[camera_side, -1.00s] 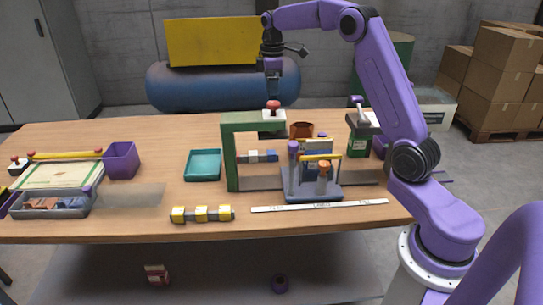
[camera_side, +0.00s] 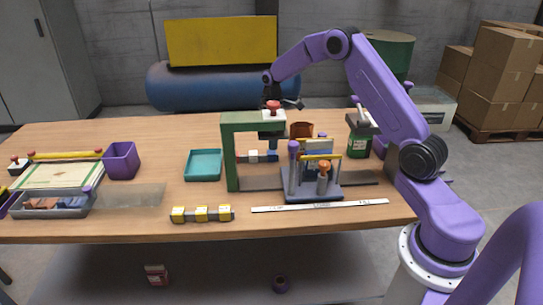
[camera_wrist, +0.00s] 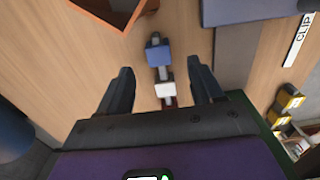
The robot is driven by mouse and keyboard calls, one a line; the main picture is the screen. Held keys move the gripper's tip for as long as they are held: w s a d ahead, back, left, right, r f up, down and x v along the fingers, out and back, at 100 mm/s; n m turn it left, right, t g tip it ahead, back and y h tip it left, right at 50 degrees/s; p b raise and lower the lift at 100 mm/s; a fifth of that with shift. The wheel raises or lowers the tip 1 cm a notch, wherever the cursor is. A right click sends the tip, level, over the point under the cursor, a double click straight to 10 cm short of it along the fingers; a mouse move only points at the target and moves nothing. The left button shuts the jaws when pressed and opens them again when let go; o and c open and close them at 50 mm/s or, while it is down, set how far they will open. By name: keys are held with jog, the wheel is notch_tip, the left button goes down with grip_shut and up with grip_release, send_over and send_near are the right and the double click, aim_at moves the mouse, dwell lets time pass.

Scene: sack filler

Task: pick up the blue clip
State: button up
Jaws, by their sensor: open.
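The blue clip (camera_wrist: 158,55) sits on a grey rod in the wrist view, in line with a white clip (camera_wrist: 163,90) and a partly hidden red one (camera_wrist: 170,102). In the side view the blue clip (camera_side: 272,157) shows at the right end of this row, behind the green frame. My gripper (camera_wrist: 161,75) is open and empty in the wrist view, one finger on either side of the row. In the side view my gripper (camera_side: 270,143) is low above the row, partly hidden by the frame. I cannot tell its exact height.
The green frame (camera_side: 231,160) with a red knob (camera_side: 273,107) stands in front of the row. A grey stand (camera_side: 312,190) is at right, and an orange-brown container (camera_side: 301,130) behind. A teal tray (camera_side: 203,165) lies to the left.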

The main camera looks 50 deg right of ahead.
aim_at(271, 152)
jog(key=shift+w+f, duration=0.2)
jog(key=shift+f, duration=2.65)
jog(key=shift+c, duration=0.3)
jog(key=c, duration=1)
